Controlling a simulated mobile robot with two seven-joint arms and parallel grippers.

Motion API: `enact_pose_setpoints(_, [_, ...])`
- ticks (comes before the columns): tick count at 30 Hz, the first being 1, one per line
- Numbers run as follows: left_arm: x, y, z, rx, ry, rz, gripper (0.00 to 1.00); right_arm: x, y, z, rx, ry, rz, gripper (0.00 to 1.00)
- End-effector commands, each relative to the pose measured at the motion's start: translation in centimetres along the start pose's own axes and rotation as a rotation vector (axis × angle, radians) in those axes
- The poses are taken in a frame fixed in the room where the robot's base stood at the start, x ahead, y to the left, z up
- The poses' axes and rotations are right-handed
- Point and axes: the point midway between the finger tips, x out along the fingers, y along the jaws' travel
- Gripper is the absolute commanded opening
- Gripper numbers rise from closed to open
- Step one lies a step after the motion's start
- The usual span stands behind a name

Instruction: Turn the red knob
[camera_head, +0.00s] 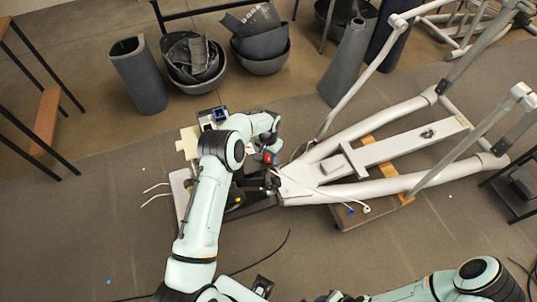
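The red knob (267,157) is a small red piece on the dark end of the elliptical machine (325,172), near the middle of the head view. My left arm comes up from the lower left and bends over toward the knob. My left gripper (270,147) is at the knob, right above it in the picture. Its fingers are small and mostly hidden by my wrist, so I cannot tell whether they are open or shut, or whether they touch the knob. My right arm lies along the bottom right edge, and I cannot make out its gripper.
The machine's long grey rails and upright handle bars extend to the right. Loose white cables (156,194) stick out left of its base. Grey bins and bowls (262,50) stand at the back. A table with dark legs is at the left. The lower left floor is mostly clear.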

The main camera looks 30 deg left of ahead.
Motion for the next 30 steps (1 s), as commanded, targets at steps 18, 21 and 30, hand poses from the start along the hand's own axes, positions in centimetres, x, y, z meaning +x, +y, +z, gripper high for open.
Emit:
enact_pose_setpoints(18, [-0.07, -0.01, -0.01, 0.276, 0.000, 0.000, 0.13, -0.38, -0.18, -0.14, -0.001, 0.002, -0.001, 0.43])
enact_pose_setpoints(21, [-0.08, -0.02, -0.02, 0.359, 0.000, 0.000, 0.13, -0.52, -0.26, -0.20, -0.001, 0.003, -0.001, 0.43])
enact_pose_setpoints(30, [-0.06, -0.03, -0.02, 0.569, 0.000, 0.000, 0.13, -0.95, -0.47, -0.38, -0.002, 0.006, -0.002, 0.43])
